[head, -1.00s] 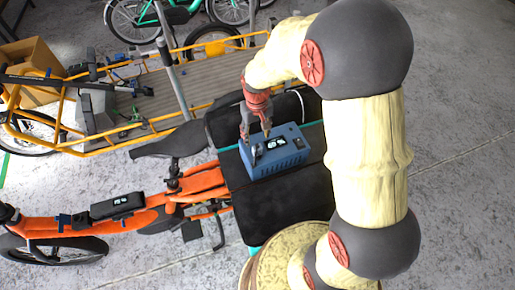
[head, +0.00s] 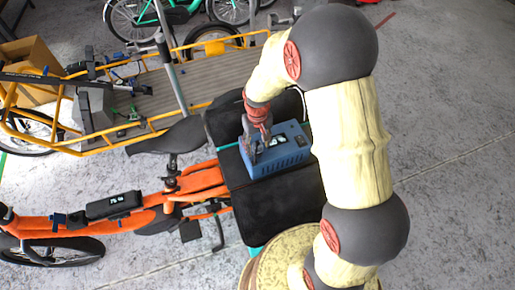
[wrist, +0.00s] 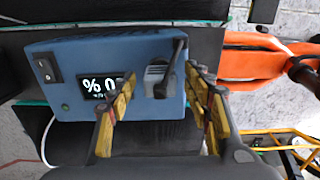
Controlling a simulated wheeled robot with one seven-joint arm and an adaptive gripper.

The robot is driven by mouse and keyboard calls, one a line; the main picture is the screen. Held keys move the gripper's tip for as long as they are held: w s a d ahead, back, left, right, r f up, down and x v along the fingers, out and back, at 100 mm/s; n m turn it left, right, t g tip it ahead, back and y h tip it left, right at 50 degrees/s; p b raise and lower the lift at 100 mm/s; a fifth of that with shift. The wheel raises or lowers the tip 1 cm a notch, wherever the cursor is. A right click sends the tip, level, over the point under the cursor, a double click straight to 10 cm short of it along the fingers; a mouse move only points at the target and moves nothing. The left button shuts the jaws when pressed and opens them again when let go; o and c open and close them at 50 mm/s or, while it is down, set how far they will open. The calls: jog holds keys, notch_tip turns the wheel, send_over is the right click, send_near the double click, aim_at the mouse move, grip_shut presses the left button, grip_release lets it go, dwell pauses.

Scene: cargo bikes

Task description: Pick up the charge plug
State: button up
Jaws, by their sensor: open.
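The charge plug (wrist: 158,76) is a small grey block with a black stem or cable at its upper right. In the wrist view it shows against the face of the blue charger box (wrist: 70,52), right of the lit display. My gripper (wrist: 161,82) is open, with one yellow-padded finger on each side of the plug in the picture. I cannot tell whether the fingers touch it. In the head view my gripper (head: 257,142) is at the left part of the charger box (head: 290,160) and hides the plug.
The box stands on the black rear deck (head: 290,200) of an orange cargo bike (head: 200,185). A black seat (head: 168,140) is to its left. A yellow cargo bike (head: 150,100) with a grey upright post (head: 170,70) stands behind. Open floor lies at the right.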

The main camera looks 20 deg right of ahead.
jog(key=shift+c, duration=0.9)
jog(key=c, duration=1.1)
jog(key=shift+r, duration=0.15)
